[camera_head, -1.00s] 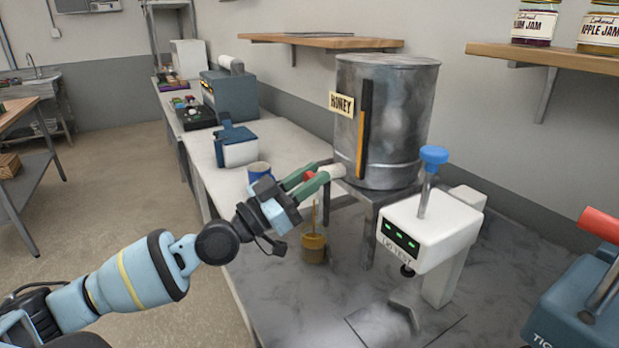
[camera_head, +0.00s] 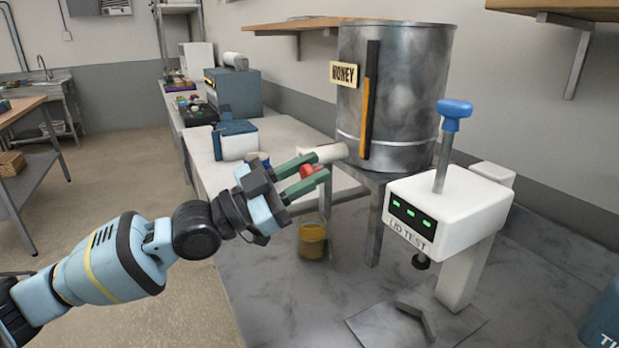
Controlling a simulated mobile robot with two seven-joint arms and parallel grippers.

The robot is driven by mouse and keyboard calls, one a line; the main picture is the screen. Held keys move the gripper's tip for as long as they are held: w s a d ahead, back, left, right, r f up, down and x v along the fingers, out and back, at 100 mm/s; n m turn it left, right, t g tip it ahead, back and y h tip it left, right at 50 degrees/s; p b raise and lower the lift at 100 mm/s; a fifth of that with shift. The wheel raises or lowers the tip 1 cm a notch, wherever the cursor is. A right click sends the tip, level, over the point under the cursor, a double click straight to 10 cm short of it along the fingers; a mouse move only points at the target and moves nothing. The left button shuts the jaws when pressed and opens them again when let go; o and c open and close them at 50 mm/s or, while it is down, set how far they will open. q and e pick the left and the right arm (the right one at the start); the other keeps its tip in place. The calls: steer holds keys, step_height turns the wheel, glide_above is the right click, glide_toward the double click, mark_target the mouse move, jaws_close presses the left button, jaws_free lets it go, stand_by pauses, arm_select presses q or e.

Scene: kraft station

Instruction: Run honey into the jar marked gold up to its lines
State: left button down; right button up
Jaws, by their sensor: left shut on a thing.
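The honey tank (camera_head: 415,95) is a grey metal drum with a HONEY label (camera_head: 343,74) and an upright amber gauge (camera_head: 367,110). Its tap has a pale spout pipe (camera_head: 332,152) and a red handle (camera_head: 311,171). My left gripper (camera_head: 312,171) is shut on the red handle, its green fingers on either side of it. A glass jar (camera_head: 312,238) stands upright below the tap, with golden honey in most of it. Its marking and fill lines are too small to read. I cannot make out a honey stream. My right gripper is out of view.
The tank rests on a metal stand (camera_head: 374,225). To the right stands a white lid tester (camera_head: 445,205) with a blue knob and green lights. A blue-topped white box (camera_head: 238,147) is behind on the bench. Grey counter (camera_head: 290,300) in front of the jar is clear.

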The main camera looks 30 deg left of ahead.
arm_select(q)
steer(key=shift+f, duration=0.1)
steer(key=c, duration=1.2)
jaws_free()
steer(key=shift+s, duration=0.1)
steer(key=shift+s+a+f, duration=0.35)
steer(key=shift+s+a, duration=0.05)
steer(key=shift+a, duration=0.05)
steer(key=v, duration=0.3)
steer(key=shift+s+b, duration=0.15)
steer(key=shift+b, duration=0.25)
steer(key=shift+p+v, duration=0.3)
steer(key=shift+v, duration=1.2)
steer(key=shift+s+a, duration=0.1)
